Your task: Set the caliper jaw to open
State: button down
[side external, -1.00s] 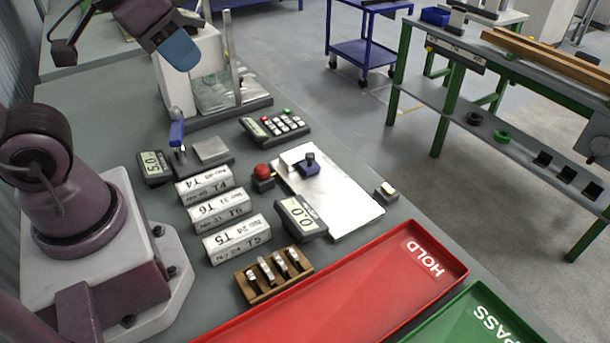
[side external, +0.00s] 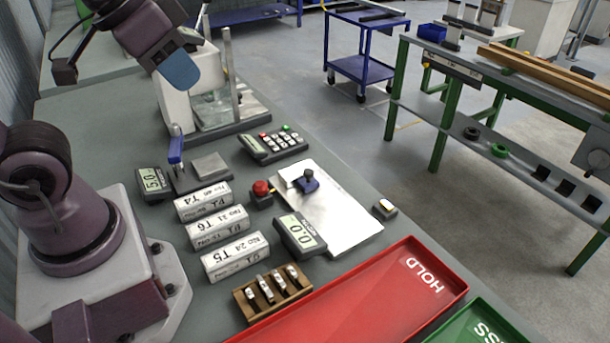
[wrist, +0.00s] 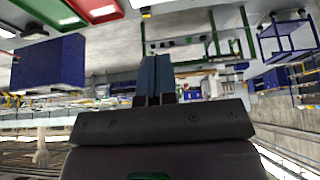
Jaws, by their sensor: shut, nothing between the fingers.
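A small gauge with a grey display reading 5.0 (side external: 152,181), an upright blue lever (side external: 176,148) and a grey block (side external: 211,166) stands at the left of the bench. A second display reading 0.0 (side external: 303,234) stands beside a white plate (side external: 335,225) carrying a small dark blue slider with a knob (side external: 307,183). I cannot tell for certain which device is the caliper. My gripper (side external: 182,75), with blue fingertips, is in the air above the back left of the bench, apart from both. In the wrist view its fingers (wrist: 155,78) are together and empty.
White labelled blocks (side external: 220,228), a red button (side external: 261,188), a keypad (side external: 273,143), a wooden rack (side external: 272,292), a red HOLD tray (side external: 400,290) and a green tray (side external: 485,325) crowd the bench. A white stand (side external: 190,103) is close below my gripper. A blue block (wrist: 48,62) shows in the wrist view.

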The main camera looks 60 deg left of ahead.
jog(key=c, duration=1.8)
grip_release()
jog(key=o, duration=0.4)
jog(key=shift+f, duration=0.15)
jog(key=o, duration=0.5)
jog(key=shift+w+a+f+g, duration=0.25)
jog(key=shift+w+f+g, duration=0.4)
jog(key=shift+f, duration=0.25)
jog(key=shift+c, duration=0.2)
jog(key=n+g, duration=0.3)
jog(key=g, duration=0.1)
send_over(309, 171)
notch_tip(309, 171, down, 15)
notch_tip(309, 171, down, 13)
jog(key=shift+r, duration=0.1)
jog(key=shift+c, duration=0.4)
